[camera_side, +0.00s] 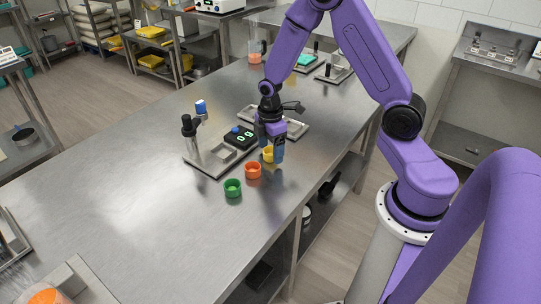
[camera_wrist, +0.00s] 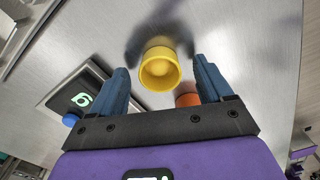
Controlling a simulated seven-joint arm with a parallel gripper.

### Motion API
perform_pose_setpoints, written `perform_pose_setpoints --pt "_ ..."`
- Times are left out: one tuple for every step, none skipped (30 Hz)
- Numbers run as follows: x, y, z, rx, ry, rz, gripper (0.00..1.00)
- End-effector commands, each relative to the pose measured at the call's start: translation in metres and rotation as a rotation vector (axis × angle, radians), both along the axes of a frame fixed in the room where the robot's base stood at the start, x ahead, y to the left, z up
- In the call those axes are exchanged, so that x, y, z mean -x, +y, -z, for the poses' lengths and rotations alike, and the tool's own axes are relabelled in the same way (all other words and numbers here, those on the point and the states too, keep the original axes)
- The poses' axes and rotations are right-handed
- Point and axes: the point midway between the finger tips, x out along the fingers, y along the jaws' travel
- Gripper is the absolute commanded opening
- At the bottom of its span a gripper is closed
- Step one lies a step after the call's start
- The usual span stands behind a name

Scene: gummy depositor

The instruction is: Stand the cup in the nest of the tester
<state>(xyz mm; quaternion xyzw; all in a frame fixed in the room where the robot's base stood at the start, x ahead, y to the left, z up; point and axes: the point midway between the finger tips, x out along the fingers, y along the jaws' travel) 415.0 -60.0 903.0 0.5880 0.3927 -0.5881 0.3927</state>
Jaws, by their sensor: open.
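A yellow cup (camera_side: 267,154) stands on the steel table. An orange cup (camera_side: 252,170) and a green cup (camera_side: 232,188) stand in a line nearer the camera. My gripper (camera_side: 278,152) is open at the yellow cup and partly covers it in the side view. The tester (camera_side: 216,157) is a metal plate with a black display (camera_side: 240,138) and a black upright part (camera_side: 188,126). Its nest cannot be made out.
A small blue and white object (camera_side: 201,107) stands behind the tester. A metal tray (camera_side: 290,127) lies behind my gripper. More trays and a clear container with orange contents (camera_side: 254,57) are at the far end.

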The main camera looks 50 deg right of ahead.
Motion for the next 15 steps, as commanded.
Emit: perform_pose_setpoints --pt "0.0005 -0.0001 0.0045 0.000 0.002 0.000 0.79" --pt "0.0005 -0.0001 0.0063 0.000 0.002 0.000 0.79" --pt "0.0004 -0.0001 0.0079 0.001 0.001 0.000 0.79" --pt "0.0002 0.0000 0.0087 0.000 0.000 0.000 0.79" --pt "0.0001 0.0000 0.0091 0.000 0.000 0.000 0.79" --pt "0.0000 0.0001 0.0094 0.000 -0.001 0.000 0.79" --pt "0.0000 0.0001 0.0094 -0.001 -0.001 0.000 0.79" --pt "-0.0001 0.0002 0.0093 -0.001 -0.001 0.000 0.79" --pt "-0.0002 0.0001 0.0092 -0.001 -0.001 0.000 0.79" --pt "0.0000 0.0001 0.0092 -0.001 -0.001 0.000 0.79" --pt "0.0000 0.0001 0.0091 -0.001 -0.001 0.000 0.79" --pt "0.0000 0.0001 0.0091 0.000 -0.001 0.000 0.69" --pt "0.0000 0.0001 0.0091 0.000 -0.001 0.000 0.60" --pt "0.0000 0.0001 0.0091 0.000 -0.001 0.000 0.50" --pt "0.0001 0.0001 0.0090 0.000 -0.001 0.000 0.37"
